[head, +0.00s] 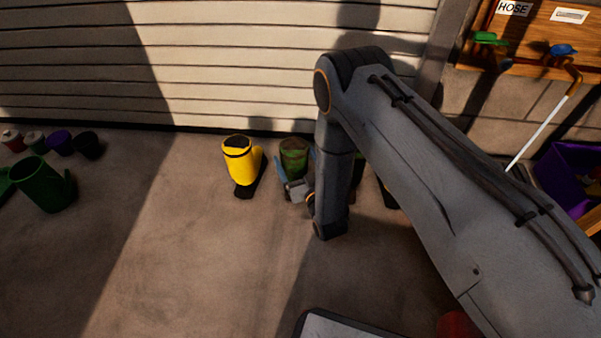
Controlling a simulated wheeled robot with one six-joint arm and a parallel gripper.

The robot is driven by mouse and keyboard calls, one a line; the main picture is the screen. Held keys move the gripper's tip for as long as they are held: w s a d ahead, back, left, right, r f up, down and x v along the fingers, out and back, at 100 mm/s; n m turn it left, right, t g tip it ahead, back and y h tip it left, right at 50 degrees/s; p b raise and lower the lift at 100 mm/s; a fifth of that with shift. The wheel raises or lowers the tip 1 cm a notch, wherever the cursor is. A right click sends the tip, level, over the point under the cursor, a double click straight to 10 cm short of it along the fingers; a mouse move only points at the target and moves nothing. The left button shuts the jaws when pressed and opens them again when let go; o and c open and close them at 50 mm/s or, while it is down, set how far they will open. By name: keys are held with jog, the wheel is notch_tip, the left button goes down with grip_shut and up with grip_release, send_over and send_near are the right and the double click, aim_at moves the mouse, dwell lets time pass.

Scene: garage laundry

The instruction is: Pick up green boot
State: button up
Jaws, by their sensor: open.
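The green boot (294,150) stands on the concrete floor near the shutter door, with a brownish rim at its top. My gripper (295,166) is at the boot, low on its near side. Its jaws are open, with one blue-grey finger on the left and one on the right of the boot. Whether the fingers touch it, I cannot tell. The lower part of the boot is hidden by the gripper.
A yellow boot (239,160) with a dark sole stands close on the left. Something partly hidden stands behind my arm to the right. A purple crate (566,170) is right. The left-middle floor is clear.

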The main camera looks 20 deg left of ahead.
jog(key=shift+b+x, duration=2.05)
jog(key=shift+x, duration=1.3)
jog(key=shift+r, duration=0.1)
